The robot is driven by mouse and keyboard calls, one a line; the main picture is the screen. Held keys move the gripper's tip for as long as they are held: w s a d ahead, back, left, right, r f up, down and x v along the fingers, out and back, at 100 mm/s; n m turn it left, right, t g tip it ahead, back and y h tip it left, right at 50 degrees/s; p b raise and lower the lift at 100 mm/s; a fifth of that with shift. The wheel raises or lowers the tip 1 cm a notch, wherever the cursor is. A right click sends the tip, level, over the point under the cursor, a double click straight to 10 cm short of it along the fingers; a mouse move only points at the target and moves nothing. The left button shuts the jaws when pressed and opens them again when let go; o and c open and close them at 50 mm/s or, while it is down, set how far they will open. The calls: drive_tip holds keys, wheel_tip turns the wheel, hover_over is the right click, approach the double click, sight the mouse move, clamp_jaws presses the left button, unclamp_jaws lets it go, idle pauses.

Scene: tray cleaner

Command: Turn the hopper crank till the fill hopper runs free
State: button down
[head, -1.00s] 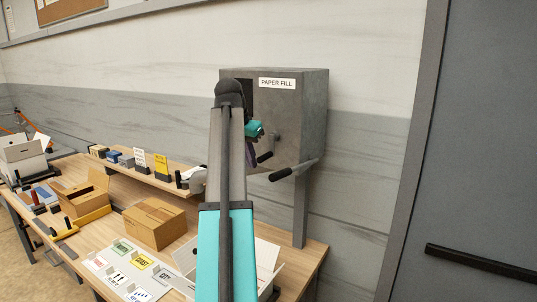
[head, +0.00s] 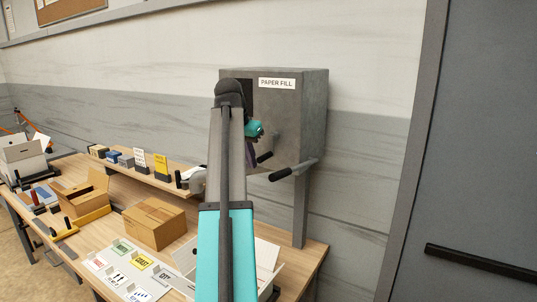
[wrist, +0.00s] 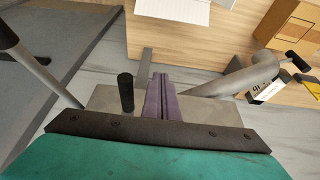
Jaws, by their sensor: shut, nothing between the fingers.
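The fill hopper (head: 309,110) is a grey metal box on the wall with a "PAPER FILL" label. My gripper (head: 251,155) is in front of the box, left of the crank handle and partly hidden by my arm. In the wrist view its purple fingers (wrist: 160,98) are shut and empty. A black handle (wrist: 125,92) stands just left of them, apparently apart.
A wooden bench (head: 310,256) stands below, with a cardboard box (head: 154,222), label cards and a raised shelf (head: 128,172). A dark door (head: 480,150) is at right.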

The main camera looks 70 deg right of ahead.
drive_tip(key=shift+s, duration=0.15)
drive_tip(key=s+a+r+p, duration=0.1)
drive_tip(key=s+a+p, duration=0.1)
drive_tip(key=s, duration=0.5)
drive_tip(key=shift+r+p, duration=0.3)
drive_tip(key=shift+p, duration=0.1)
idle(0.5)
drive_tip(key=shift+a, duration=0.1)
drive_tip(key=shift+w+r, duration=0.2)
drive_tip(key=shift+w, duration=0.05)
idle(0.6)
wheel_tip(320, 180, up, 6)
drive_tip(key=shift+w+d+p, duration=0.2)
drive_tip(key=shift+w+p, duration=0.05)
drive_tip(key=shift+p, duration=0.1)
idle(0.6)
